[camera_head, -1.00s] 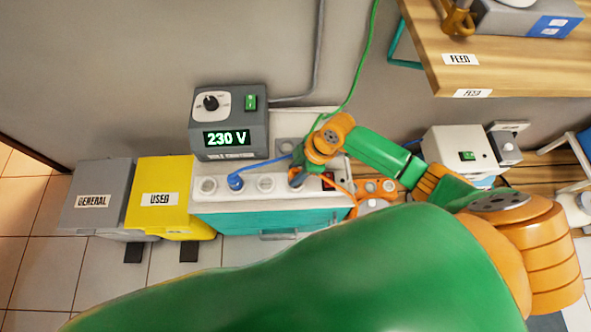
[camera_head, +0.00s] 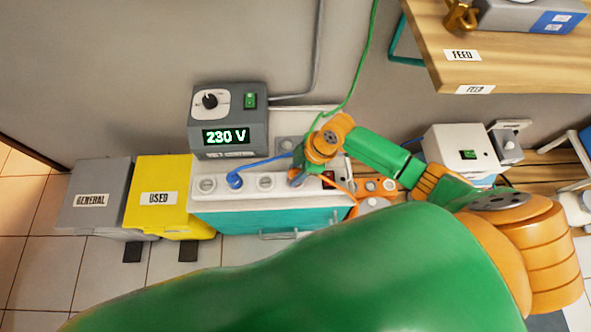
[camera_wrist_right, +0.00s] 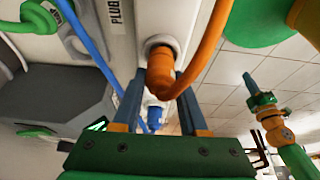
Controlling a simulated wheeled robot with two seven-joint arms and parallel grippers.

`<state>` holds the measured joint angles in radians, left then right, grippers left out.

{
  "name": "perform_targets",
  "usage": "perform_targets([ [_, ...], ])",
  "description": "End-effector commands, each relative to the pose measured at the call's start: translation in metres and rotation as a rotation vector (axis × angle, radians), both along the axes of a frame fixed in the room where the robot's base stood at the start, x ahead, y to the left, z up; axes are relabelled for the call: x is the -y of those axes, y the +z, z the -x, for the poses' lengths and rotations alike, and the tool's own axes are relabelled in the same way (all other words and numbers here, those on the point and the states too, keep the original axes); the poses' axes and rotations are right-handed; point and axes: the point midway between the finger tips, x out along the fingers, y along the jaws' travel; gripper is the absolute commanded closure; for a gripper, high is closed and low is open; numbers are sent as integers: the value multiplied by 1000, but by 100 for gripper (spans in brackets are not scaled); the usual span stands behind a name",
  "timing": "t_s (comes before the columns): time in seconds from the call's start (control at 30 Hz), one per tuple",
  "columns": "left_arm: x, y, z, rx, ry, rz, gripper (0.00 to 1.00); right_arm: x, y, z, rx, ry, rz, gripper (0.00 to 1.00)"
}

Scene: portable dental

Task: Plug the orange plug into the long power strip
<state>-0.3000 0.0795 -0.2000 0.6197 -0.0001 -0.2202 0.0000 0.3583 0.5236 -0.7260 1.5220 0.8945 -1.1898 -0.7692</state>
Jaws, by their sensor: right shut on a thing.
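The long power strip (camera_head: 215,195) is a white bar with a row of round sockets on top of a teal cabinet. A blue plug (camera_head: 235,181) sits in one of its left sockets. My right gripper (camera_head: 298,179) is at a socket toward the strip's right end. In the right wrist view its jaws (camera_wrist_right: 161,84) are shut on the orange plug (camera_wrist_right: 160,72), whose front end meets a round socket (camera_wrist_right: 157,42). How deep it sits I cannot tell. The orange cable (camera_wrist_right: 208,45) curves away from it.
A grey voltage box (camera_head: 228,120) reading 230 V stands behind the strip. Grey (camera_head: 92,198) and yellow (camera_head: 160,198) bins stand left. A white device (camera_head: 458,148) with a green switch is at right. A wooden shelf (camera_head: 500,65) hangs upper right.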

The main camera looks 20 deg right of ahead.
Motion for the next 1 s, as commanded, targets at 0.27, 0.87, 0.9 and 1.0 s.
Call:
perform_targets([
  [0.27,0,-4,0,0,0,0,100,0,-6,0,-1,0,0,100],
  [0.87,0,-7,0,1,0,-1,100,0,-10,0,-1,0,1,23],
  [0.9,0,-7,0,1,0,-1,100,0,-9,0,-1,0,1,23],
  [1.0,0,-6,0,1,0,-1,100,0,-9,0,-1,0,1,23],
])
